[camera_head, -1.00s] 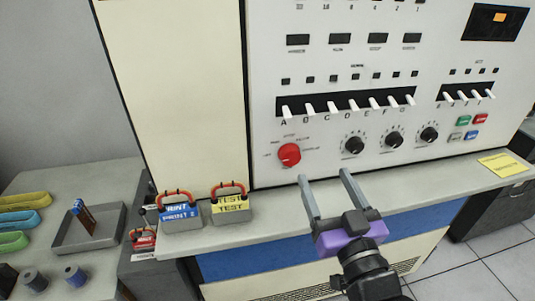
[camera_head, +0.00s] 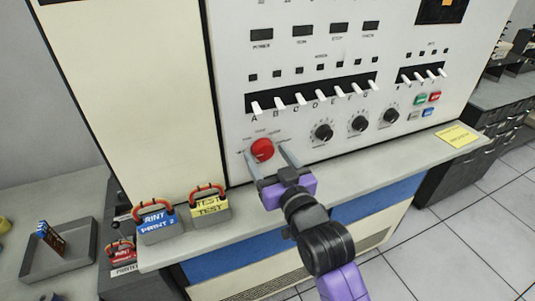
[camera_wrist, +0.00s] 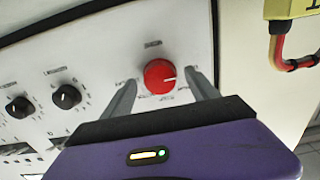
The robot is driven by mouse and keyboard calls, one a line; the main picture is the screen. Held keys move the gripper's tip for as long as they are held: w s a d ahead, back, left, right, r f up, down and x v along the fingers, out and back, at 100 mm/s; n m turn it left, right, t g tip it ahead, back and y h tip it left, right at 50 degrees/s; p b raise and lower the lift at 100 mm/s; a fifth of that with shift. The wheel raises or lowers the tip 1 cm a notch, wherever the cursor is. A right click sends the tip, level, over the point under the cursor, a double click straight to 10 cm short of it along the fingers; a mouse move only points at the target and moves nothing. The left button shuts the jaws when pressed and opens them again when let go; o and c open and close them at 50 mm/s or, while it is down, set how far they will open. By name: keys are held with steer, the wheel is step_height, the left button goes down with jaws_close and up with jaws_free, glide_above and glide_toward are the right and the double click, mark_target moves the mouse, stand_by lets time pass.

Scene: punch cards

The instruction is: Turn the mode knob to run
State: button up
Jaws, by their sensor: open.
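The red mode knob (camera_head: 262,149) is on the white panel, at the lower left of the control face. It also shows in the wrist view (camera_wrist: 159,76), with a pale pointer mark and small labels around it that are too blurred to read. My gripper (camera_head: 268,158) is open in front of the panel, its two grey fingers pointing at the knob. In the wrist view the fingers stand on either side of the knob, apart from it. I cannot tell the exact gap between fingertips and panel.
Black knobs (camera_head: 360,124) sit right of the red one, below a row of white switches (camera_head: 316,96). A ledge (camera_head: 330,165) runs below the panel. On it stand a blue-labelled block (camera_head: 157,224) and a yellow-labelled block (camera_head: 209,205), both with red handles. A yellow note (camera_head: 457,136) lies at right.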

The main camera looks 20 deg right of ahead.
steer(key=shift+w, duration=0.2)
steer(key=shift+c, duration=0.4)
steer(key=c, duration=1.3)
steer(key=m, duration=0.8)
steer(key=shift+m+p, duration=0.3)
steer(key=shift+p, duration=0.05)
